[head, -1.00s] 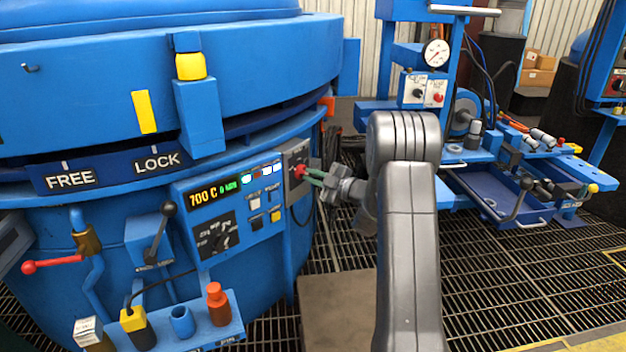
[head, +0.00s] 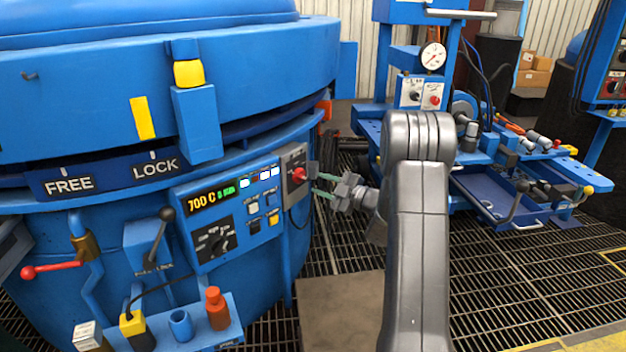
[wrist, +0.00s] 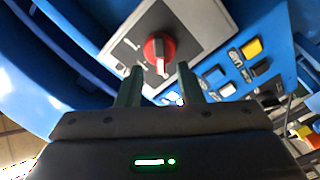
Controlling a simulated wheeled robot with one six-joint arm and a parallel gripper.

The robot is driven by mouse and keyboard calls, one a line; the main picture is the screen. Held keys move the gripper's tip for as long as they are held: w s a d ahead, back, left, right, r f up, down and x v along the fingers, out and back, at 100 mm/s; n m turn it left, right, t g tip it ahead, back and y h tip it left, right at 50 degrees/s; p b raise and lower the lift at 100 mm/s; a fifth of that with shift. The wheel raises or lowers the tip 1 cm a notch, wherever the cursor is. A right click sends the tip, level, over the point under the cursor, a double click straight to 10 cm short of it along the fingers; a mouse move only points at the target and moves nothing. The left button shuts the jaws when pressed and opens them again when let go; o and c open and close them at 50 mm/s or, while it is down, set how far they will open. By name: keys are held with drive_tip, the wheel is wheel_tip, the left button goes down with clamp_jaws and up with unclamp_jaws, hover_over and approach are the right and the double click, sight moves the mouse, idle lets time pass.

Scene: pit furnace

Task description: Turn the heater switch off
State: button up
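The heater switch is a red rotary knob (head: 299,175) on a grey plate (head: 291,160) at the right end of the furnace's control panel. In the wrist view the knob (wrist: 158,50) is ahead of my fingers, with its white pointer mark towards the bottom of the picture; the small labels around it are too blurred to read. My gripper (head: 319,184) is just right of the knob in the head view, apart from it. In the wrist view its two green fingers (wrist: 158,75) are spread with nothing between them.
The control panel (head: 226,213) has a lit display reading 700 C, several buttons and a black dial (head: 213,240). A shelf with an orange bottle (head: 216,308) stands below. A blue workbench (head: 500,190) is at the right, with grated floor between.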

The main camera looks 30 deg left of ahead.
sight(306, 179)
drive_tip(key=d+p, duration=0.1)
drive_tip(key=d, duration=0.8)
drive_tip(key=shift+s+d+p, duration=0.15)
drive_tip(key=shift+s+p, duration=0.1)
drive_tip(key=shift+p, duration=0.05)
drive_tip(key=a+b, duration=0.1)
drive_tip(key=a, duration=0.3)
drive_tip(key=a+b, duration=0.1)
drive_tip(key=a, duration=0.3)
drive_tip(key=a+b, duration=0.1)
drive_tip(key=a, duration=0.4)
drive_tip(key=shift+w+f, duration=0.1)
drive_tip(key=shift+w, duration=0.2)
drive_tip(key=shift+a, duration=0.5)
drive_tip(key=shift+d, duration=0.1)
